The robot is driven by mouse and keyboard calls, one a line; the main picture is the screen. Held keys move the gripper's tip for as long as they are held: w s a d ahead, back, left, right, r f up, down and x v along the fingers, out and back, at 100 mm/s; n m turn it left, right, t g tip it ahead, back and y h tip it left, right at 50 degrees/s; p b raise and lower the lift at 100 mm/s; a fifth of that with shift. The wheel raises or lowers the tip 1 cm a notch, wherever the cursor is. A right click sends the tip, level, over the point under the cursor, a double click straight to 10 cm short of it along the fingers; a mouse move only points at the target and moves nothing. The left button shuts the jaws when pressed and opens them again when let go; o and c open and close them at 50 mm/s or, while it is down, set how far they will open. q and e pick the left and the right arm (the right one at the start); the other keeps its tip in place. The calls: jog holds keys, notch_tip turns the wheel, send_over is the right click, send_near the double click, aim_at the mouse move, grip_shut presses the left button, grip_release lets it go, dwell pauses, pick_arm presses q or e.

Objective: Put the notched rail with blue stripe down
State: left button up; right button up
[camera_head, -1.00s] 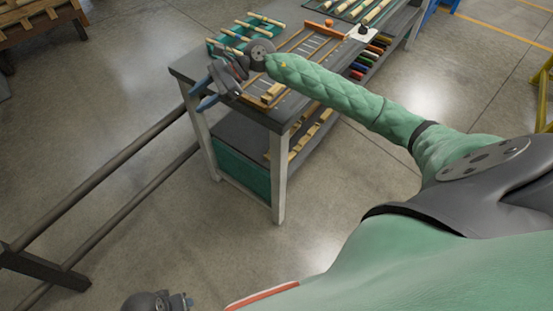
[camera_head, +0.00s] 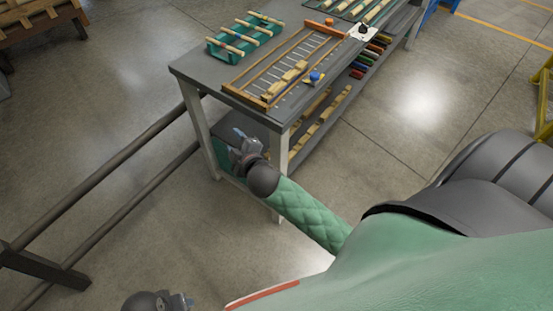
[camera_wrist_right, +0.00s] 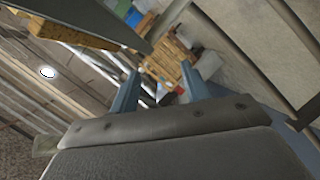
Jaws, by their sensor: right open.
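A light wooden notched piece (camera_head: 289,75), which looks like the notched rail, lies in the wooden frame (camera_head: 247,97) on the grey workbench. I cannot make out its blue stripe at this size. My right gripper (camera_head: 240,139) is away from it, low beside the near end of the bench and below the top. In the right wrist view the right gripper (camera_wrist_right: 161,70) shows two blue fingers spread apart with nothing held between them. My left gripper (camera_head: 186,302) is at the bottom edge, over the floor and far from the bench; its jaw opening is unclear.
A green rack (camera_head: 217,54) with several turned wood pieces stands at the back of the bench (camera_head: 196,68). A blue knob (camera_head: 315,76) sits right of the frame, and an orange piece (camera_head: 328,22) is at its far end. The lower shelf holds wooden pieces (camera_head: 310,125).

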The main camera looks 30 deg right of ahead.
jog(key=s+a+f+m+g, duration=0.1)
jog(key=s+f+m+g, duration=0.2)
jog(key=s, duration=0.6)
jog(key=s+a+f+m+g+y, duration=0.1)
jog(key=s+f+m+g, duration=0.2)
jog(key=s+f+g, duration=0.3)
jog(key=s+a+f+m+g, duration=0.1)
jog(key=s+f+m+g, duration=0.2)
jog(key=s+f, duration=0.4)
jog(key=s+g, duration=0.1)
jog(key=s, duration=0.6)
jog(key=shift+a+g, duration=0.2)
jog(key=shift+g, duration=0.1)
jog(key=shift+d+r, duration=0.1)
jog(key=shift+d, duration=0.05)
